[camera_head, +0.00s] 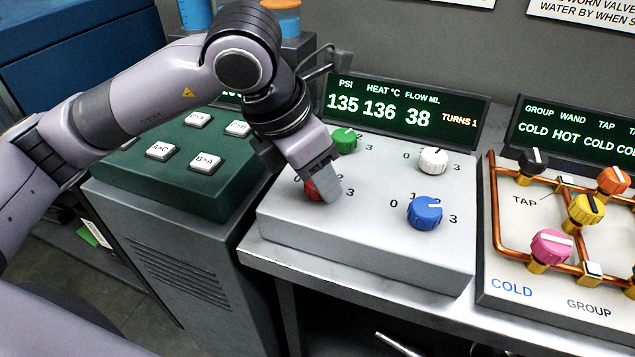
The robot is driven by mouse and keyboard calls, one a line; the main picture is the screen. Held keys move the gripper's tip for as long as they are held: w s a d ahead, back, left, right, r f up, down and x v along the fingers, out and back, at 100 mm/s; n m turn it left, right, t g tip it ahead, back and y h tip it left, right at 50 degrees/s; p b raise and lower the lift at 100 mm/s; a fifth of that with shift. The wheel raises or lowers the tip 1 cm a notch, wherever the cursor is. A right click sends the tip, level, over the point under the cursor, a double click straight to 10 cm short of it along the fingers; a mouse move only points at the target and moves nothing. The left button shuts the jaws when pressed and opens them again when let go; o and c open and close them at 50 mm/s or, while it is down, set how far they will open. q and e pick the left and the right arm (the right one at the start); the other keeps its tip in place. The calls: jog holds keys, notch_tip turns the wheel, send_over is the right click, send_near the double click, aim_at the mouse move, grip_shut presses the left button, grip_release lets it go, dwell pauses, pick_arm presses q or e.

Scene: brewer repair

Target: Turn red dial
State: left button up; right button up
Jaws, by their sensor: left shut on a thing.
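The red dial (312,191) sits at the front left of the white control panel (370,243). My left gripper (324,188) reaches down over it from the upper left and is shut on it. The gripper hides most of the dial and part of its number scale, so its pointer cannot be read. The display (400,109) behind the panel reads PSI 135, HEAT 136, FLOW 38 and TURNS 1. My right gripper is not in view.
Green (344,140), white (433,160) and blue (424,212) dials share the panel. A green button box (178,172) stands to the left. A copper pipe board (541,267) with coloured valve knobs stands to the right.

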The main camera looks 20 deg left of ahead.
pick_arm(q)
jog(key=shift+n+b, duration=0.3)
jog(key=shift+n, duration=0.2)
jog(key=o, duration=1.1)
jog(key=shift+c, duration=0.2)
jog(key=v, duration=0.7)
jog(key=shift+s+d+r, duration=0.1)
